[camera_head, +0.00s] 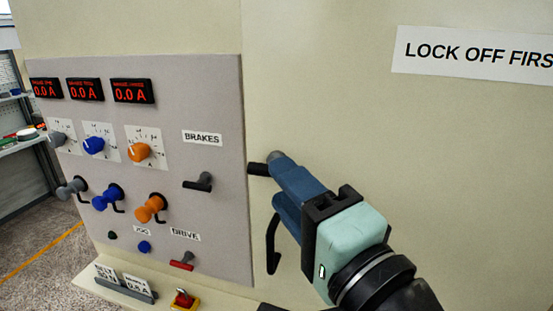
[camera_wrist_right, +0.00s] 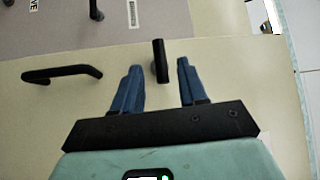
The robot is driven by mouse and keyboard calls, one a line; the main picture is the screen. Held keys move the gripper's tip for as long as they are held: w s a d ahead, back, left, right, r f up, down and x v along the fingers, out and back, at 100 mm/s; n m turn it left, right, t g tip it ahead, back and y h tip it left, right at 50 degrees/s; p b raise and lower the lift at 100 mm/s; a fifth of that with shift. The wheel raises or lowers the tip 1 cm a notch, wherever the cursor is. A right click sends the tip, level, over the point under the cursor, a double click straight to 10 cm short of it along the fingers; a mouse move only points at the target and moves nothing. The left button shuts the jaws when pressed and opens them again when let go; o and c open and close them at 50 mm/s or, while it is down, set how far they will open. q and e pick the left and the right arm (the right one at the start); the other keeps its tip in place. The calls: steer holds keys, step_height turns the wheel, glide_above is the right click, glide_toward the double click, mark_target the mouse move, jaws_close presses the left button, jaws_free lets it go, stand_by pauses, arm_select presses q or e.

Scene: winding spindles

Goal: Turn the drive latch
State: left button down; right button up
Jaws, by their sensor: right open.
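My right gripper (camera_head: 278,184) is at the cream cabinet face, right of the panel. Its blue fingers are open. A short black latch bar (camera_head: 257,169) sticks out beside the upper fingertip in the head view. In the right wrist view this black bar (camera_wrist_right: 160,60) stands between the two spread fingers, with gaps at both sides. The DRIVE label shows only partly there, at the top left (camera_wrist_right: 33,5). My left gripper is not in view.
A black bow handle (camera_head: 271,245) is on the cabinet below my right gripper. A black lever (camera_head: 199,183) sits under the BRAKES label (camera_head: 202,138). Coloured knobs and levers fill the panel's left. A red and yellow switch (camera_head: 184,299) is at the bottom ledge.

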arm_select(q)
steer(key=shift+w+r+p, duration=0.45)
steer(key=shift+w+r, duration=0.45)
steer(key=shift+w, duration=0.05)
arm_select(e)
steer(key=x, duration=0.3)
steer(key=shift+w, duration=0.15)
jaws_close()
